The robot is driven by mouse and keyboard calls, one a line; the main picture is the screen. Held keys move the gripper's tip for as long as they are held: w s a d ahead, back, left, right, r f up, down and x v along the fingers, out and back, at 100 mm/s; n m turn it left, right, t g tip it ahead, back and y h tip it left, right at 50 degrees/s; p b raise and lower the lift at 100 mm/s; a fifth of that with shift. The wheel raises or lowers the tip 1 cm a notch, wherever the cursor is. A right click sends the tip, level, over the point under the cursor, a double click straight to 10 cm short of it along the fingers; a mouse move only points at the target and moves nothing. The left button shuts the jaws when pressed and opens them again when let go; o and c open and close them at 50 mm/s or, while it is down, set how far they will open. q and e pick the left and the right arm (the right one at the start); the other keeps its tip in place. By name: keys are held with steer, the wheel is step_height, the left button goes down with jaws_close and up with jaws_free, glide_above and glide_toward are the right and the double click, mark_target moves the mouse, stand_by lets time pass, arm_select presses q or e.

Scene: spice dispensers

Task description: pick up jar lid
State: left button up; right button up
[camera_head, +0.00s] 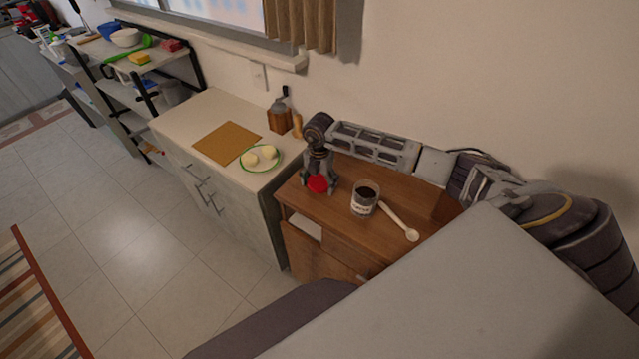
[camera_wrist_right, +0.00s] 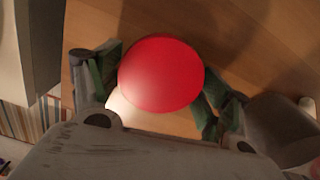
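The jar lid (camera_head: 317,183) is a round red disc near the left end of the small wooden cabinet's top. My right gripper (camera_head: 318,182) points down over it, with a finger on either side. In the right wrist view, the red lid (camera_wrist_right: 161,74) fills the space between the two green-padded fingers (camera_wrist_right: 160,85), which look to be against its rim on both sides. I cannot tell whether the lid rests on the wood or is slightly raised. The open glass jar (camera_head: 365,199) with dark contents stands upright to the right. My left gripper is not in view.
A pale spoon (camera_head: 399,220) lies right of the jar. The wall is close behind my right arm.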

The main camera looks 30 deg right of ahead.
mark_target(319, 181)
steer(key=c, duration=0.3)
steer(key=shift+r, duration=0.15)
steer(key=shift+r+b, duration=0.85)
steer(key=shift+r, duration=4.05)
steer(key=shift+w+r, duration=0.1)
steer(key=shift+w, duration=0.05)
